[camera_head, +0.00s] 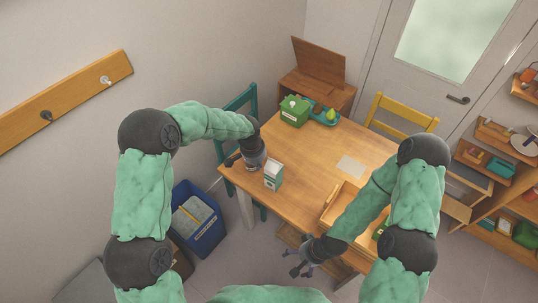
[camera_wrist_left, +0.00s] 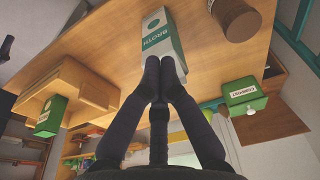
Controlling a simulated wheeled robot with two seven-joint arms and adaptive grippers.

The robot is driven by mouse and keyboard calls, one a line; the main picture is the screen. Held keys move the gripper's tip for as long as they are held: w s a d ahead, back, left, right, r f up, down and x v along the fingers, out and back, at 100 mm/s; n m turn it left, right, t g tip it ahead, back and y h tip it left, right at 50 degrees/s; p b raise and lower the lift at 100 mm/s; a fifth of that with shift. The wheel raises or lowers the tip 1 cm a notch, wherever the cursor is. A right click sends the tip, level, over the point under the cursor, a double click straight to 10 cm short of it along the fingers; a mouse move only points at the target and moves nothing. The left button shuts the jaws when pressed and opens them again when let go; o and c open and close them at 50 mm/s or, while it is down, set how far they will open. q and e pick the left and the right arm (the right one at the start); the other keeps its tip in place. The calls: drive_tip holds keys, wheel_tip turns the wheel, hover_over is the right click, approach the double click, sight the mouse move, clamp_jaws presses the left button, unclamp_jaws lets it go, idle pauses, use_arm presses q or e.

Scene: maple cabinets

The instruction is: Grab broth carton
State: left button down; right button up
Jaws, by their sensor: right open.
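The broth carton (camera_head: 273,176) is white and green. It stands upright on the wooden table near its left corner. My left gripper (camera_head: 243,161) is over that corner, just left of the carton. In the left wrist view, the dark fingertips (camera_wrist_left: 161,68) overlap the labelled carton (camera_wrist_left: 163,35). Whether they touch it is unclear, and I cannot tell how far they are apart. My right gripper (camera_head: 303,264) is open and empty, low by the table's front edge.
A brown jar (camera_wrist_left: 236,18) stands close beside the carton. A green compost box (camera_head: 294,111) is at the table's back. A wooden tray (camera_wrist_left: 62,80) with a green box (camera_wrist_left: 50,117) lies at the other end. A blue bin (camera_head: 207,238) is on the floor. Mid-table is mostly clear.

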sight(270, 159)
use_arm(q)
drive_tip(key=w+d, duration=0.2)
drive_tip(key=w, duration=0.1)
drive_tip(key=w+d, duration=0.1)
drive_tip(key=w, duration=0.1)
drive_tip(key=shift+d, duration=0.35)
drive_tip(key=shift+w+d+f, duration=0.2)
drive_tip(key=shift+f, duration=0.55)
drive_tip(key=shift+a, duration=0.1)
drive_tip(key=shift+s+f+b, duration=0.1)
drive_tip(key=shift+f+b, duration=0.05)
drive_tip(key=shift+b, duration=0.2)
